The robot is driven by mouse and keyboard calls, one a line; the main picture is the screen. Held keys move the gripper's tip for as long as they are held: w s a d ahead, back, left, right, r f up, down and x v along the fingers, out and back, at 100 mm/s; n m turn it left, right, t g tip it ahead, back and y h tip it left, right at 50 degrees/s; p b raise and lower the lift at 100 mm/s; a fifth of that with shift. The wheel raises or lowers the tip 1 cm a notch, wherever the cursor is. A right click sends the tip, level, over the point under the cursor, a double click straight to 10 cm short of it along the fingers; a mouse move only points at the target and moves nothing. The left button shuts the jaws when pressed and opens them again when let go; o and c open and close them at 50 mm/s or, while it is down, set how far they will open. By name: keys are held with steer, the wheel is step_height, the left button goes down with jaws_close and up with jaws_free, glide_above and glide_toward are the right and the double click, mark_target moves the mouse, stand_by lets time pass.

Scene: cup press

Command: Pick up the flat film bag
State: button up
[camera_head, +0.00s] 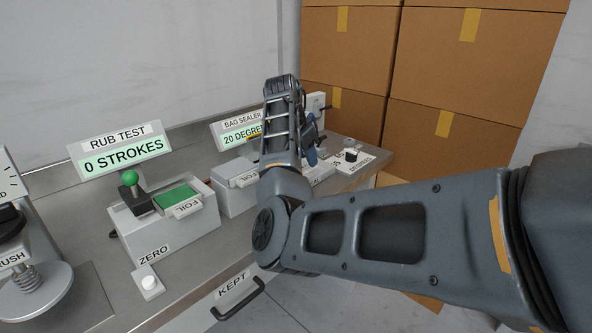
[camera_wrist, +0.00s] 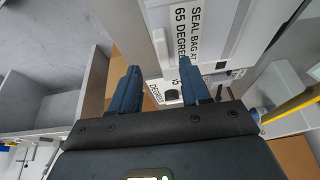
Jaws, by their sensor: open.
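I cannot make out the flat film bag in either view; my arm hides part of the bench around the bag sealer. My gripper (camera_wrist: 160,74) is open in the wrist view, with two blue fingers apart and nothing seen between them. In the head view my gripper (camera_head: 313,150) is mostly hidden behind my wrist, over the bag sealer area. A white "SEAL BAG AT 65 DEGREES" sign (camera_wrist: 190,22) is beyond the fingertips.
The rub test unit (camera_head: 165,225) with a green knob stands left of the sealer. A black dial (camera_head: 350,155) is to the right. A handle (camera_head: 240,300) labelled KEPT is on the bench front. Stacked cardboard boxes (camera_head: 350,55) stand behind at the right.

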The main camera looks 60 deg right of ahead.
mark_target(309, 169)
steer(key=shift+w+p+x, duration=0.15)
steer(key=shift+p+x, duration=0.05)
steer(key=shift+x, duration=1.1)
steer(key=shift+w+p+x, duration=0.1)
steer(key=shift+p+x, duration=0.1)
steer(key=shift+x, duration=1.1)
jaws_close()
